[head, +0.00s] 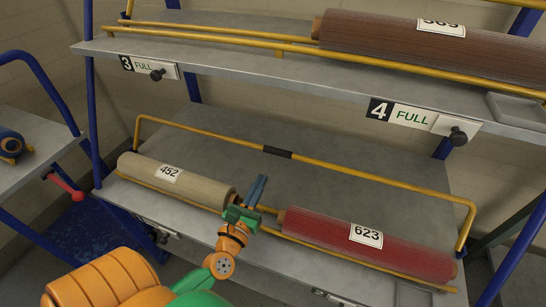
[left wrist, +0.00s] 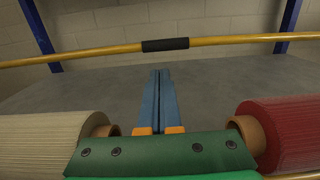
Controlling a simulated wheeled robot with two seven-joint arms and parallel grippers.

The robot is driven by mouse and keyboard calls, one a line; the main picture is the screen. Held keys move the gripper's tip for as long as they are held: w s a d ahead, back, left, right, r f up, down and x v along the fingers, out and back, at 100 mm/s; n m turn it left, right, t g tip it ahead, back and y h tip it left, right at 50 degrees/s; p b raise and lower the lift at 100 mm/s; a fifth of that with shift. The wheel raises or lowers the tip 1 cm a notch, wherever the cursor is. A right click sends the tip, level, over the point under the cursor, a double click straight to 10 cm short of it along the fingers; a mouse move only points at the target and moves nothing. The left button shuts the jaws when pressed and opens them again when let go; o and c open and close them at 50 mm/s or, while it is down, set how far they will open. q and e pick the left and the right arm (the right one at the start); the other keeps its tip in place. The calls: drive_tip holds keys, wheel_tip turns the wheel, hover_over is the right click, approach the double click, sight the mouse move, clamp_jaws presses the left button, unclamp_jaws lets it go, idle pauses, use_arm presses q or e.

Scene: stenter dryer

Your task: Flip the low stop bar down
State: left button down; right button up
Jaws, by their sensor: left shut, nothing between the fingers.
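The low stop bar is a yellow bar (head: 350,174) with a black grip sleeve (head: 277,152) at its middle. It stands raised above the lower shelf (head: 235,140), behind the two rolls in the picture. The bar also spans the left wrist view (left wrist: 240,39), with its black sleeve (left wrist: 165,44) just beyond my fingertips. My left gripper (head: 258,183) is shut and empty, above the gap between the beige roll 452 (head: 190,180) and the red roll 623 (head: 340,237). Its blue fingers (left wrist: 160,75) point toward the sleeve and look apart from it. My right gripper is out of view.
A fixed yellow rail (head: 325,250) runs along the lower shelf's front edge. The upper shelf (head: 230,72) overhangs, with a brown roll (head: 400,42) and labels with black knobs. Blue posts stand at the sides. Bare shelf lies behind the rolls.

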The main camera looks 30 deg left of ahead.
use_arm(q)
drive_tip(key=x, duration=0.9)
drive_tip(key=shift+w, duration=0.2)
